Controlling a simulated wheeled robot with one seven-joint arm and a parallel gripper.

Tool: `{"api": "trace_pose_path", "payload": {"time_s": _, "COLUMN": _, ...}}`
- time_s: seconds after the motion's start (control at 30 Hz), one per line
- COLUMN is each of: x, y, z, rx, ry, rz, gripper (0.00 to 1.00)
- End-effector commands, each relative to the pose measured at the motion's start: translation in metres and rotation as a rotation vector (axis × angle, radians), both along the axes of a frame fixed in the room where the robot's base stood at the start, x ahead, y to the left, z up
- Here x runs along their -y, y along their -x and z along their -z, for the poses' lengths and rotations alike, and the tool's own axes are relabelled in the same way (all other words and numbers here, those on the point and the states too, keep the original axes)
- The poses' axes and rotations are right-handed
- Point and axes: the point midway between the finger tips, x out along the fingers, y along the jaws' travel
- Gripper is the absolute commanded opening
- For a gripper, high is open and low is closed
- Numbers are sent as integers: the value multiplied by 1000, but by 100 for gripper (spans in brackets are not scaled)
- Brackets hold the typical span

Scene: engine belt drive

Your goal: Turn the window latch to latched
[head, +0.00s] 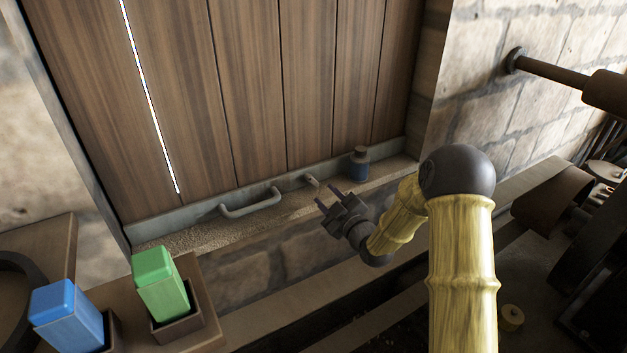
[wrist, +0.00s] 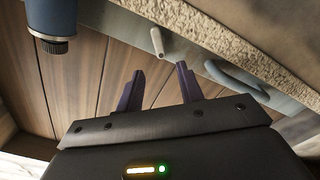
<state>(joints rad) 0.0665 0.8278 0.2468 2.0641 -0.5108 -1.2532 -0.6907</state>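The window latch (head: 311,180) looks like a small pale peg or lever on the grey bottom rail of the wooden shutter. It also shows in the wrist view (wrist: 157,42), just beyond the fingertips. I cannot tell which latch position it is in. My gripper (head: 328,197) is in front of the sill, close to the latch and apart from it. In the wrist view the two dark fingers (wrist: 160,82) stand apart with nothing between them, and the latch lies ahead of the gap. The wooden shutter (head: 250,80) stands behind the sill.
A grey bar handle (head: 250,204) is left of the latch in the head view. A blue, dark-capped bottle (head: 358,166) stands on the sill to its right. Green (head: 160,285) and blue (head: 65,315) blocks sit at lower left. Dark machinery (head: 590,260) fills the right.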

Motion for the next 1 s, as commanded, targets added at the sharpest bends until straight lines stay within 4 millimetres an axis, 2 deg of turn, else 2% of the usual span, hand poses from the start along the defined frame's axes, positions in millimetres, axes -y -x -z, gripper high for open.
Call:
{"api": "trace_pose_path", "payload": {"time_s": 0.2, "x": -20, "y": -30, "z": -1, "rx": 1, "ry": 0, "rz": -1, "gripper": 37}}
{"api": "trace_pose_path", "payload": {"time_s": 0.5, "x": -44, "y": -64, "z": 0, "rx": 1, "ry": 1, "rz": -1, "gripper": 37}}
{"api": "trace_pose_path", "payload": {"time_s": 0.67, "x": -49, "y": -72, "z": 0, "rx": -1, "ry": 0, "rz": -1, "gripper": 37}}
{"api": "trace_pose_path", "payload": {"time_s": 0.93, "x": -50, "y": -73, "z": 0, "rx": -1, "ry": 1, "rz": 0, "gripper": 37}}
{"api": "trace_pose_path", "payload": {"time_s": 1.0, "x": -50, "y": -73, "z": 0, "rx": -1, "ry": 1, "rz": 0, "gripper": 26}}
